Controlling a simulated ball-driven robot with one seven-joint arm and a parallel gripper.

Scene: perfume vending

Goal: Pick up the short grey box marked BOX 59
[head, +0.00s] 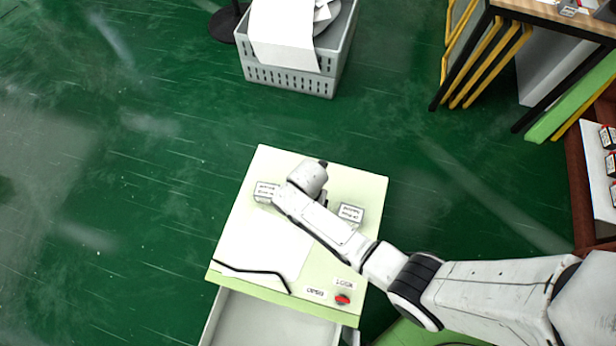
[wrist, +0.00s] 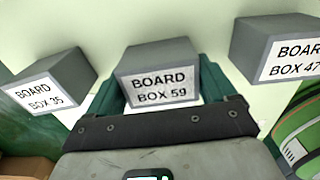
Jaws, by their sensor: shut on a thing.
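The short grey box marked BOARD BOX 59 (wrist: 160,74) is in the middle of the wrist view, its white label facing me. My gripper (wrist: 162,95) has its dark green fingers on both sides of this box and is shut on it. In the head view my arm's end hides the box and the fingers, above the pale table (head: 268,165). I cannot tell whether the box touches the tabletop.
Grey BOX 35 (wrist: 50,80) stands left of the gripper and BOX 47 (wrist: 280,50) right. Two labelled boxes, left (head: 266,192) and right (head: 350,214), flank my arm. An open drawer (head: 265,322) juts out in front. A grey crate (head: 290,80) stands behind on the green floor.

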